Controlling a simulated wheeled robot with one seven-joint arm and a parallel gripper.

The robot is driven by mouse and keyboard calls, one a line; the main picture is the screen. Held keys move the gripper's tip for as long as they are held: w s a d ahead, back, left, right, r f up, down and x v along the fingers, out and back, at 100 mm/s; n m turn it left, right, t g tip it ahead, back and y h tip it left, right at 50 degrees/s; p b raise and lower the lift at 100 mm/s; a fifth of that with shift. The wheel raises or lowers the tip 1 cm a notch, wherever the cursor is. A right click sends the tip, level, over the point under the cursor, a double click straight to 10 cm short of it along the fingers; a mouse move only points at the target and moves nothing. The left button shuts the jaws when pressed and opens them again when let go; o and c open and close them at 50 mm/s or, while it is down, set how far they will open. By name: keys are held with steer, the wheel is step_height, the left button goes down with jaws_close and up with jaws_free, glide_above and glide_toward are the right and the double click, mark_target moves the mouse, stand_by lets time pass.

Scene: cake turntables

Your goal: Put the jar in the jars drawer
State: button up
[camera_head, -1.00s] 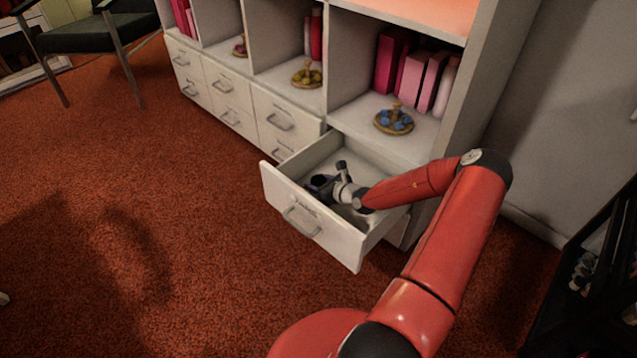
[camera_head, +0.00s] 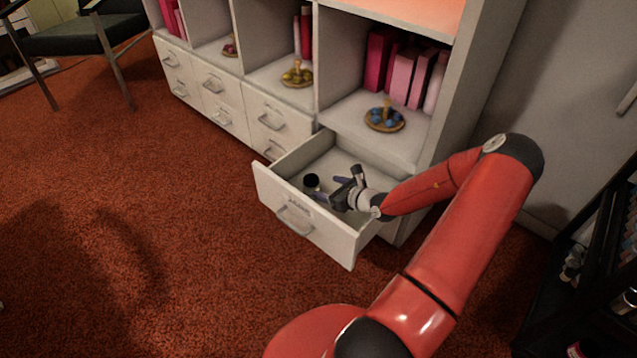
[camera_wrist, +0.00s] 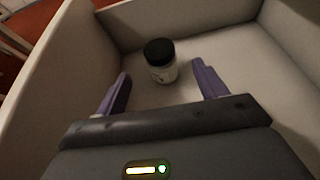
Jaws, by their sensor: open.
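The jar (camera_wrist: 161,68) has a black lid and a clear or pale body with a label. It stands upright on the floor of the open drawer (camera_head: 303,222), near its left inner wall in the head view, where its dark lid (camera_head: 311,181) shows. My gripper (camera_head: 326,190) is inside the drawer, to the right of the jar. In the wrist view its two purple fingers (camera_wrist: 160,92) are spread wide, with the jar beyond and between their tips, apart from both. The writing on the drawer's front label is too small to read.
The drawer is otherwise empty. Closed drawers (camera_head: 275,120) run to the left. Above are shelves with pink and red books (camera_head: 402,75) and a turntable with blue pieces (camera_head: 384,119). A black rack (camera_head: 600,250) stands at the right. The carpet in front is clear.

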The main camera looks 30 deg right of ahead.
steer(key=shift+v, duration=1.55)
